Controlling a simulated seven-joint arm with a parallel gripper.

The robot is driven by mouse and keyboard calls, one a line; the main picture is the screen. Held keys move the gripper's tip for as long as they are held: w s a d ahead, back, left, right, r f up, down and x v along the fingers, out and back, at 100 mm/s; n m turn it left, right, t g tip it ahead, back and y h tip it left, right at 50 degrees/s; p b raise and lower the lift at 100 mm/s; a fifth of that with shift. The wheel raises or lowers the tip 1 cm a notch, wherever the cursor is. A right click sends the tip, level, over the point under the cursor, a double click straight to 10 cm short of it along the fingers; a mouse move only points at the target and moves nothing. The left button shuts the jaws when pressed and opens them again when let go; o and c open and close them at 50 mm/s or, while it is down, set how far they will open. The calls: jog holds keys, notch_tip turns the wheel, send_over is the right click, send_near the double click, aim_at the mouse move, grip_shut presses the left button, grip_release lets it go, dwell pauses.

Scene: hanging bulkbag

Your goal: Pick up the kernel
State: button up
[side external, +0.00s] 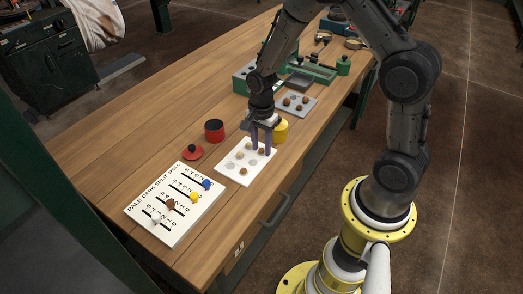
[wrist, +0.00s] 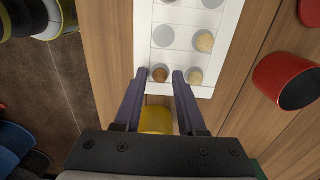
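The white card with grey round spots (side external: 231,176) lies on the wooden bench and also fills the top of the wrist view (wrist: 183,17). A brown kernel (wrist: 160,74) sits near the card's edge, between my fingertips, with a gap on each side. Two paler kernels (wrist: 204,41) (wrist: 195,76) lie on spots to its right; the nearer one is just outside my right finger. My gripper (side external: 261,151) points down over the card, its two purple-grey fingers apart and empty, also seen in the wrist view (wrist: 160,76). In the side view the fingers partly hide the card's far end.
A yellow cup (side external: 281,129) stands right behind my fingers. A red pot (side external: 214,130) and its red lid (side external: 193,152) are to the left. A labelled slider board (side external: 177,207) lies in front. A grey tray with dark kernels (side external: 297,104) and green equipment are behind.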

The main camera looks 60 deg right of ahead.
grip_shut()
jog(key=shift+r, duration=0.15)
dwell(0.6)
jog(key=shift+r, duration=0.65)
jog(key=s+a+r, duration=0.2)
jog(key=s+r, duration=0.9)
jog(key=s, duration=0.3)
jog(key=shift+r, duration=0.25)
jog(key=shift+r, duration=0.1)
